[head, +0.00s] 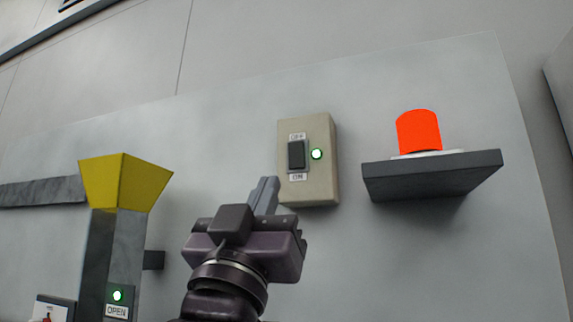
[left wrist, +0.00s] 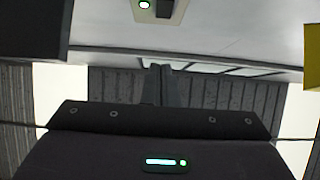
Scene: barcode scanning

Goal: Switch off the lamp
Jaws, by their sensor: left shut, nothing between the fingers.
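The lamp (head: 418,131) is a bright orange-red cylinder on a dark shelf on the wall, at the right of the head view. Left of it a beige switch box (head: 323,180) is fixed to the wall, with a dark rocker switch (head: 296,155) between an OFF label above and an ON label below. A green light (head: 316,154) glows beside the rocker. My left gripper (head: 266,192) is shut and empty, its fingertips a little below and left of the box. The left wrist view shows the shut fingers (left wrist: 160,75) and part of the switch box (left wrist: 185,10) at the top. My right gripper is not in view.
The dark shelf (head: 430,180) juts from the wall right of the box. A yellow funnel-shaped part (head: 124,182) on a grey post stands at the left, with an OPEN label (head: 117,311) and green light low down. The wall around the box is clear.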

